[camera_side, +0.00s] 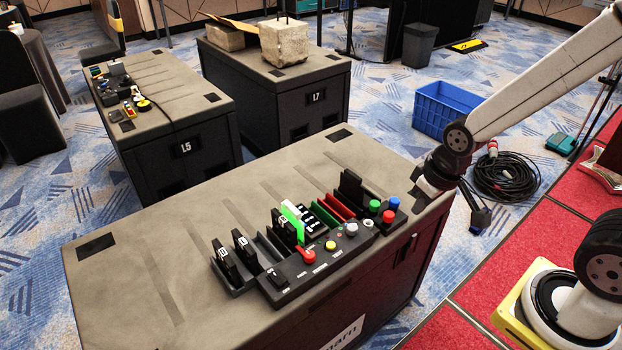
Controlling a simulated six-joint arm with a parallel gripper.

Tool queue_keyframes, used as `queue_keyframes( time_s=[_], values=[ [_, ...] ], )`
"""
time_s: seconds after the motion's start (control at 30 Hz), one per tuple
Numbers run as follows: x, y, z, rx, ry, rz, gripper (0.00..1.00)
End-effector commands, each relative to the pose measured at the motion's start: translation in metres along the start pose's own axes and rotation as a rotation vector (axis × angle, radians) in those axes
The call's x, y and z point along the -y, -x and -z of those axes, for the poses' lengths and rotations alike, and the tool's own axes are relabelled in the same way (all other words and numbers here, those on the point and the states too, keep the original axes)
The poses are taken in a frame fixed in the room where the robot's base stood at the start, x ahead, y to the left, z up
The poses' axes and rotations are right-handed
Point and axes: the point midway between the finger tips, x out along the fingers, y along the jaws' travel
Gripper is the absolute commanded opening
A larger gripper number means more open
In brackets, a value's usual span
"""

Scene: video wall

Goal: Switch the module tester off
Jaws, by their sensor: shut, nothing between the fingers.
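The module tester (300,270) is a black box on the near case, with a row of slots behind its control panel. A small black switch (277,279) sits at its left end, with a label that seems to read OFF; its position is too small to tell. Along the panel are a red knob (308,257), a yellow button (330,245) and a pale grey knob (351,229). A bright green module (291,219) stands tilted in the slot area. My gripper (420,193) is shut and empty, to the right of the tester and apart from the switch.
Black modules (243,250) stand upright at the tester's left end. The near case top (150,270) is clear to the left. A blue crate (445,108) is behind.

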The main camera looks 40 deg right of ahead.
Motion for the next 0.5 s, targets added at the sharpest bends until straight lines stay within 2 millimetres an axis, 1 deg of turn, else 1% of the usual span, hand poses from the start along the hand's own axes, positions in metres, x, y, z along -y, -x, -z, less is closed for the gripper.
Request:
queue_keyframes(
  time_s=[0.27, 0.37, 0.5],
  values=[
    [0.004, -0.002, 0.006, -0.009, -0.039, 0.006, 0.0],
    [0.008, -0.005, 0.011, -0.016, -0.089, 0.013, 0.0],
    [0.017, -0.012, 0.024, -0.036, -0.197, 0.031, 0.0]
  ],
)
